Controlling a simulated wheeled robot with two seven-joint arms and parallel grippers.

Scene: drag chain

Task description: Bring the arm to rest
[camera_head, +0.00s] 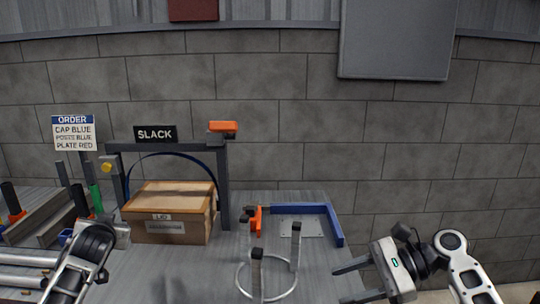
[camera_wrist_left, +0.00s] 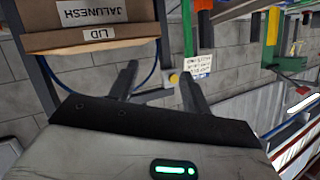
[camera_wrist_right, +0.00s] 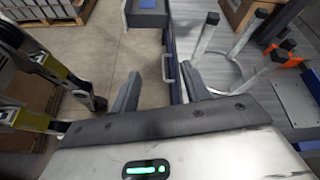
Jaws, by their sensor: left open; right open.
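My right gripper (camera_head: 352,283) is at the lower right of the head view, its two fingers apart and pointing left, beside the bench's right part. In the right wrist view its fingers (camera_wrist_right: 158,84) have nothing between them. My left arm comes in at the lower left of the head view, in front of the cardboard box (camera_head: 168,212); its fingertips are hard to make out there. In the left wrist view the left gripper's fingers (camera_wrist_left: 157,85) are apart and empty, with the box (camera_wrist_left: 95,42) beyond them at upper left.
A dark frame (camera_head: 223,185) with a SLACK sign (camera_head: 155,134) stands around the box. A ring stand with upright posts (camera_head: 257,275) is at front centre, near a blue angled rail (camera_head: 335,225). An order sign (camera_head: 73,133) stands at left. Right of the bench is open floor.

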